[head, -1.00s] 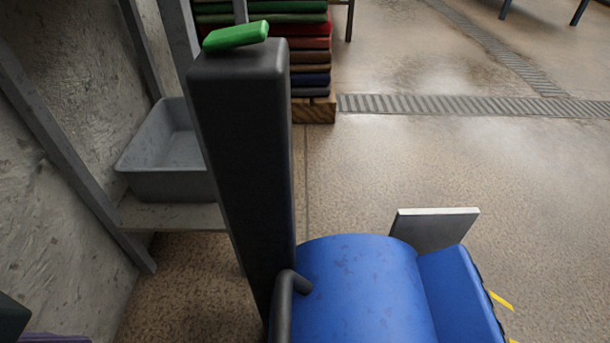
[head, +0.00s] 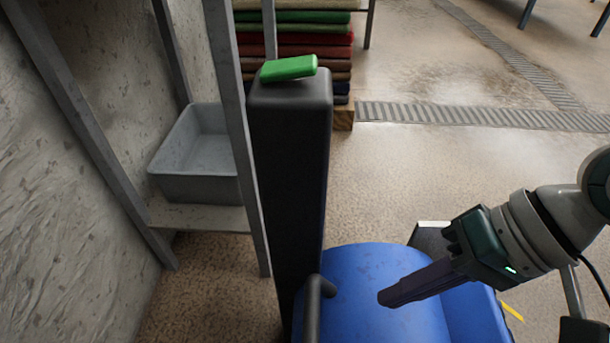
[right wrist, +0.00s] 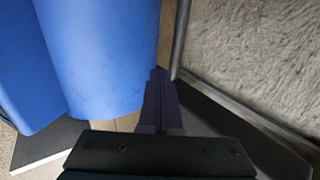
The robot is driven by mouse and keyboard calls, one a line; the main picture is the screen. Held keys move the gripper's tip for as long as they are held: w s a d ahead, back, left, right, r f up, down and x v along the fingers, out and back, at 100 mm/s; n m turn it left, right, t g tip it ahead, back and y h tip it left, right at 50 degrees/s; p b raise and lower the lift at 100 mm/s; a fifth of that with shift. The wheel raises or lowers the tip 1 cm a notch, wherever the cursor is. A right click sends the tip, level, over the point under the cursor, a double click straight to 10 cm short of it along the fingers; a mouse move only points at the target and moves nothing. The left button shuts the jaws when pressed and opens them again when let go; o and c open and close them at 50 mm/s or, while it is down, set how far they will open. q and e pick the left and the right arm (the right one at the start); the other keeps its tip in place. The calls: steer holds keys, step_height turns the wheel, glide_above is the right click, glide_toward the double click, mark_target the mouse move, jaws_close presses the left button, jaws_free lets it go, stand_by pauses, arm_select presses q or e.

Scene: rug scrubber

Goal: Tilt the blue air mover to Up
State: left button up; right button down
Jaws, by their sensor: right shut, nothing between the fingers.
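The blue air mover (head: 360,283) is at the bottom centre of the head view, its lower part cut off by the frame edge. It also fills the upper left of the right wrist view (right wrist: 100,50). A dark bent handle or bar (head: 315,300) stands at its left side, beside a tall dark post. My right gripper (head: 388,298) comes in from the right, above the blue housing in the picture. Its purple fingers are together and hold nothing; they also show in the right wrist view (right wrist: 157,100). I cannot tell whether they touch the housing. My left gripper is not in view.
A tall dark post (head: 290,170) stands left of the air mover with a green block (head: 288,68) on top. A grey tub (head: 200,160) sits on a low shelf by the wall. Folded rugs (head: 300,40) are stacked behind. Open floor (head: 440,165) lies right.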

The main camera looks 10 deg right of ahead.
mark_target(315, 315)
steer(key=x, duration=0.2)
steer(key=a+b+x, duration=0.1)
steer(key=x, duration=0.2)
steer(key=r+b+x, duration=0.1)
steer(key=x, duration=0.1)
steer(key=shift+w+a+f, duration=0.15)
steer(key=shift+w+a, duration=0.1)
steer(key=shift+w+a+f, duration=0.1)
steer(key=shift+a+f, duration=0.05)
steer(key=shift+a, duration=0.25)
steer(key=shift+w+a+f+b, duration=0.15)
steer(key=shift+a+f+b, duration=0.15)
steer(key=shift+a+b, duration=0.15)
steer(key=shift+w+a+f+b, duration=0.15)
steer(key=shift+a+f+b, duration=0.2)
steer(key=shift+a, duration=0.2)
steer(key=shift+r, duration=0.1)
steer(key=shift+a, duration=0.1)
